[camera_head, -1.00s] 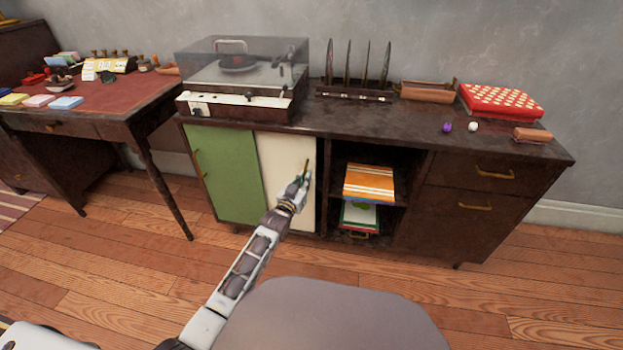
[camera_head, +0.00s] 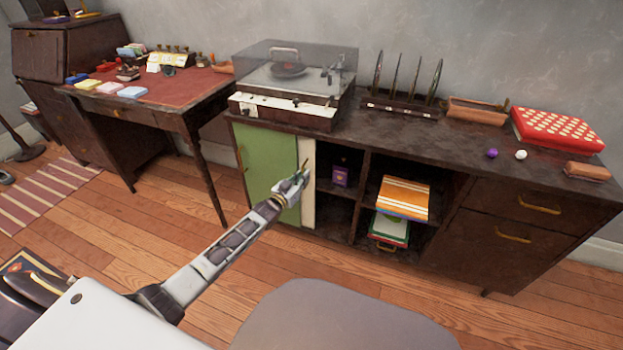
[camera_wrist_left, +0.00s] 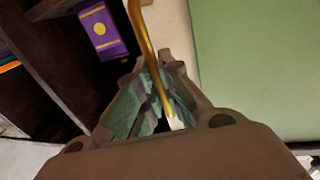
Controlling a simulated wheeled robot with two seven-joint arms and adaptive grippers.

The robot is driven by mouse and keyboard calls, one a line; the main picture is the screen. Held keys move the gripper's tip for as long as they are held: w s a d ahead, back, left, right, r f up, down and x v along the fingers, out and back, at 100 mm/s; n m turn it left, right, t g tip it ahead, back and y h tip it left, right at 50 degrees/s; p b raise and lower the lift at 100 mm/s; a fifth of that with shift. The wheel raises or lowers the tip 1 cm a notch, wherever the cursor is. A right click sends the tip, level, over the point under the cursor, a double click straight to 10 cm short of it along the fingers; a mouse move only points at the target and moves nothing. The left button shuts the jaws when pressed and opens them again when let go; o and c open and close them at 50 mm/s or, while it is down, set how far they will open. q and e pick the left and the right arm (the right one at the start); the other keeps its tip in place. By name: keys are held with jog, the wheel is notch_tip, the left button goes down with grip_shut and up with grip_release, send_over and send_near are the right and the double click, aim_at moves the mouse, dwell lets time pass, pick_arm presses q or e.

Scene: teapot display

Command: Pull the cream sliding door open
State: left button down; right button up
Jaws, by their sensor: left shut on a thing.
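The cream sliding door (camera_head: 308,196) is the narrow cream strip beside the green door (camera_head: 267,170) on the cabinet front in the head view. Most of it is behind the green door. In the left wrist view the cream door (camera_wrist_left: 178,45) carries a brass handle (camera_wrist_left: 146,40). My left gripper (camera_head: 298,183) is shut on that handle; its fingers (camera_wrist_left: 152,100) are around the bar in the wrist view. An open compartment with a purple box (camera_head: 341,176) shows to the right of the door. My right gripper is not in view.
A record player (camera_head: 290,85) stands on the cabinet top. Books (camera_head: 402,197) lie in the open shelves to the right. A desk (camera_head: 165,105) stands at the left. A grey rounded seat (camera_head: 345,318) is in front of me.

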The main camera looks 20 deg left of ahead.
pick_arm(q)
jog(key=shift+a, duration=0.45)
jog(key=c, duration=1.6)
grip_release()
jog(key=shift+o, duration=0.2)
jog(key=shift+s, duration=0.1)
jog(key=s+a, duration=0.2)
jog(key=s, duration=0.9)
jog(key=shift+s+a, duration=0.15)
jog(key=shift+s, duration=0.15)
